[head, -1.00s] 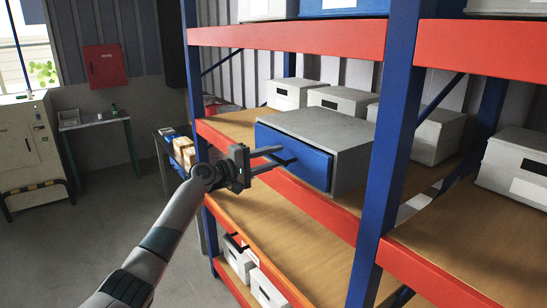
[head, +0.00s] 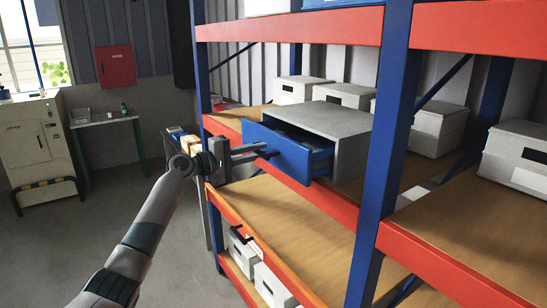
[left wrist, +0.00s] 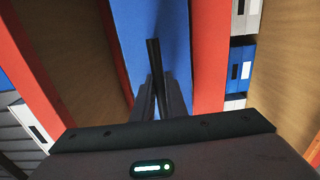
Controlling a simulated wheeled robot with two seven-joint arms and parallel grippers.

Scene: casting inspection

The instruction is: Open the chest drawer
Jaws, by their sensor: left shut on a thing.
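The grey chest (head: 345,122) stands on the middle shelf of the rack. Its blue drawer (head: 290,160) is pulled partly out, and its dark inside shows behind the blue front. My left gripper (head: 264,150) is shut on the dark drawer handle at the front of the drawer. In the left wrist view the dark handle (left wrist: 153,58) stands between the fingertips (left wrist: 158,88) against the blue drawer front (left wrist: 185,30). The handle is mostly hidden by the fingers in the head view. My right gripper is not in view.
A blue rack post (head: 393,130) stands right of the chest. The orange shelf beam (head: 345,218) runs below the drawer. White boxes (head: 345,95) stand behind the chest. Floor space (head: 60,225) on the left is clear; a grey cabinet (head: 32,150) stands beyond.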

